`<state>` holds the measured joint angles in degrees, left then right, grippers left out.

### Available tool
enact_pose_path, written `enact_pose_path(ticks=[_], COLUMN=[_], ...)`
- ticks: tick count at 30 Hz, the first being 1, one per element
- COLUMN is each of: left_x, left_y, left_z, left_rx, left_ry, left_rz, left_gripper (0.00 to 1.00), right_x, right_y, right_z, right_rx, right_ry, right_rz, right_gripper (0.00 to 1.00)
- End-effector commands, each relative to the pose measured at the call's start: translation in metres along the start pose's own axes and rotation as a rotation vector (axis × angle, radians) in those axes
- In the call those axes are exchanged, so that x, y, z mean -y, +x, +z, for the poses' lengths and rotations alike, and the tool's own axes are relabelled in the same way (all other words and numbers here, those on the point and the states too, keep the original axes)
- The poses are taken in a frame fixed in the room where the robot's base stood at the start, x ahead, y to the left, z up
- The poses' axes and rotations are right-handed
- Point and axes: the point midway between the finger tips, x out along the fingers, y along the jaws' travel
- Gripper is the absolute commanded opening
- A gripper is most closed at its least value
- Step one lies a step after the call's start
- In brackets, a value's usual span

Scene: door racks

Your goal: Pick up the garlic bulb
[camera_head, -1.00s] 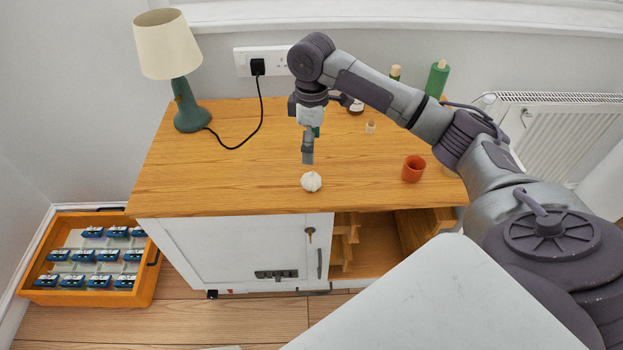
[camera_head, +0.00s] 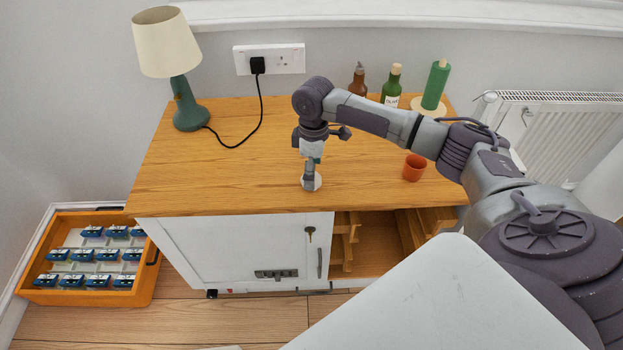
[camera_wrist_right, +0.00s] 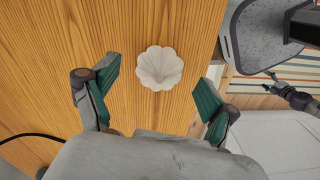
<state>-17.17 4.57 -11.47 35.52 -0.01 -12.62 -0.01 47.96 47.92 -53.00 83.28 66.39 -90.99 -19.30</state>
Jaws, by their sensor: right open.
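The white garlic bulb (camera_head: 316,183) sits on the wooden cabinet top near its front edge, mostly hidden behind my right gripper (camera_head: 309,186) in the head view. In the right wrist view the whole garlic bulb (camera_wrist_right: 159,68) shows, pale and ridged, on the wood grain. My right gripper (camera_wrist_right: 156,95) is open there, with green-padded fingers spread to the left and right of the bulb. The bulb lies slightly beyond the line between the fingertips, and neither finger visibly touches it.
An orange-red cup (camera_head: 413,168) stands to the right of the gripper. Bottles (camera_head: 391,86) stand at the back right, and a lamp (camera_head: 183,70) with its cable at the back left. An orange crate (camera_head: 92,258) is on the floor. The tabletop left of the bulb is clear.

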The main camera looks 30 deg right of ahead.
Motion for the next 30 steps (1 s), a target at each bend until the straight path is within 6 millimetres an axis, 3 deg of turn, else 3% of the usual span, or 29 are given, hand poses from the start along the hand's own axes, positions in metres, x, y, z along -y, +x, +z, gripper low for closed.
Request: enact_pose_path(ticks=[5, 13, 24, 30], left_x=[0.000, 0.000, 0.000, 0.000], left_y=[0.001, 0.001, 0.001, 0.001], left_z=[0.000, 0.000, 0.000, 0.000], left_rx=[0.000, 0.000, -0.001, -0.001], left_ry=[0.000, 0.000, 0.000, 0.000], left_rz=[0.000, 0.000, 0.000, 0.000], left_gripper=[0.86, 0.86, 0.86, 0.86], right_x=[0.001, 0.000, 0.000, 0.000], right_y=[0.020, 0.022, 0.022, 0.022], right_z=[0.000, 0.000, 0.000, 0.000], right_rx=[0.000, 0.000, 0.000, 0.000], right_ry=[0.000, -0.001, -0.001, -0.001], right_rz=[0.000, 0.001, 0.001, 0.001], right_gripper=[0.85, 0.84, 0.25, 0.25])
